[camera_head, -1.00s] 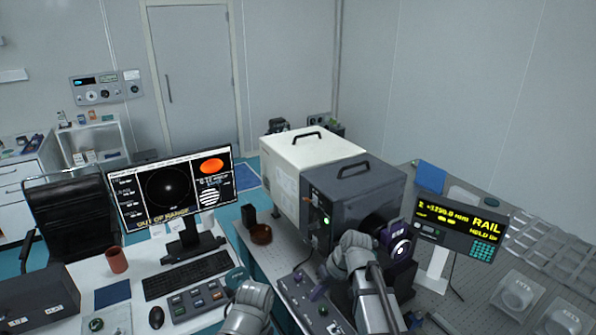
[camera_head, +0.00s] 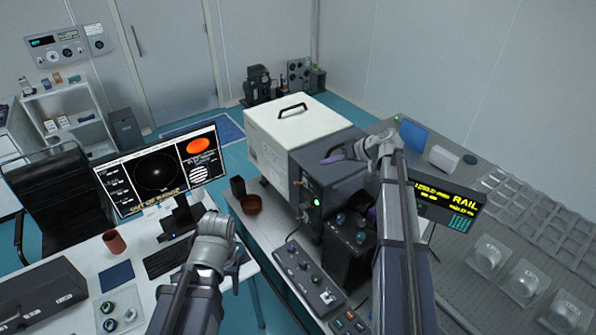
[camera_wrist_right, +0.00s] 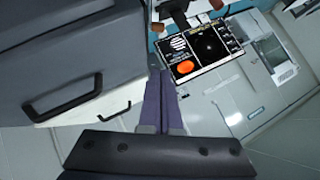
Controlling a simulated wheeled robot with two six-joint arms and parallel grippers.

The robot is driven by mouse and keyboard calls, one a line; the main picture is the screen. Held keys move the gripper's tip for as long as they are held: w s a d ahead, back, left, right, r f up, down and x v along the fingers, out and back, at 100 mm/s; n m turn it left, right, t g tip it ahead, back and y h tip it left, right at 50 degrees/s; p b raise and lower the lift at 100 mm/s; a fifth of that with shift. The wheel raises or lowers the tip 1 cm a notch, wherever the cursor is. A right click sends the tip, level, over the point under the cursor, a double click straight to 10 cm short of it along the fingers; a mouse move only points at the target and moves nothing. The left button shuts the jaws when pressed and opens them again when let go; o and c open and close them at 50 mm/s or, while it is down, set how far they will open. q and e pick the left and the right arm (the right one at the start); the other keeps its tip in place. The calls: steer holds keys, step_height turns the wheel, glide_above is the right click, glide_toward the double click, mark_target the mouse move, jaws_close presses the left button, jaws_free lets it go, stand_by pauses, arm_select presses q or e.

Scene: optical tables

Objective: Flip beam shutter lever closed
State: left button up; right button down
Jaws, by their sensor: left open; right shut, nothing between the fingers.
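The dark grey box (camera_head: 335,186) stands against a white box. A small orange-tan piece (camera_head: 297,184) shows on its left front edge, above a green light; I cannot tell whether it is the shutter lever. My right gripper (camera_head: 332,157) is shut and empty, above the grey box's top, and hides that box's handle. In the right wrist view the purple fingers (camera_wrist_right: 161,76) lie together, beside the grey box's handle (camera_wrist_right: 77,95) in the picture. My left gripper (camera_head: 238,266) is open and empty over the gap between desk and optical table. My right arm hides part of the box's front.
The white box (camera_head: 280,132) stands behind the grey one. A control panel (camera_head: 308,281) with knobs lies in front. A rail display (camera_head: 447,203) stands to the right, partly behind my right arm. A monitor (camera_head: 160,171) and brown cup (camera_head: 114,241) are on the left desk.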

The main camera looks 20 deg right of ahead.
mark_target(307, 169)
stand_by(0.3)
steer(key=shift+w+a+f+b, duration=0.15)
steer(key=shift+f+b, duration=0.1)
steer(key=shift+b, duration=0.05)
steer(key=b+x, duration=0.6)
steer(key=x, duration=0.3)
steer(key=shift+w+a+f, duration=0.1)
steer(key=shift+w+f, duration=0.1)
steer(key=shift+f, duration=0.1)
steer(key=shift+s+a+f+b, duration=0.2)
steer(key=shift+a+f+b, duration=0.3)
steer(key=shift+f+b, duration=0.3)
steer(key=shift+s+a+f+b, duration=0.2)
steer(key=shift+a+f+b, duration=0.25)
steer(key=shift+f+b, duration=0.25)
